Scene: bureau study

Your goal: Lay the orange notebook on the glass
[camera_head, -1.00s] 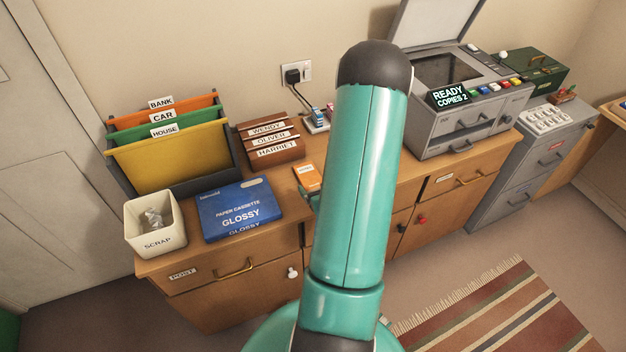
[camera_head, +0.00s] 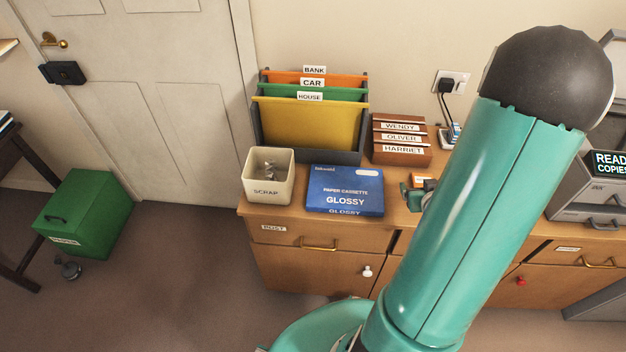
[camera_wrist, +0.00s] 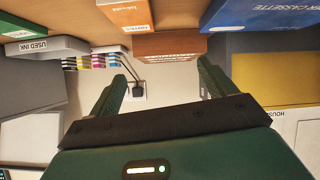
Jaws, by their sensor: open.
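The orange notebook (camera_head: 421,178) lies on the wooden cabinet top, in front of the brown letter rack and right of the blue paper cassette; my arm partly hides it in the head view. In the wrist view the orange notebook (camera_wrist: 127,12) shows at the top edge, cut off, with a white label. My gripper (camera_wrist: 162,76) is open with nothing between its fingers. In the head view my gripper (camera_head: 414,196) shows only as a small dark green part beside the notebook. The copier (camera_head: 592,185) is cut off at the right edge; its glass is out of view.
The blue paper cassette (camera_head: 345,190), scrap bin (camera_head: 268,190), file rack (camera_head: 310,128) and brown letter rack (camera_head: 401,140) crowd the cabinet's left part. A plug and cable (camera_head: 447,88) hang behind. A green box (camera_head: 84,215) stands on the floor at left, with open floor before the door.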

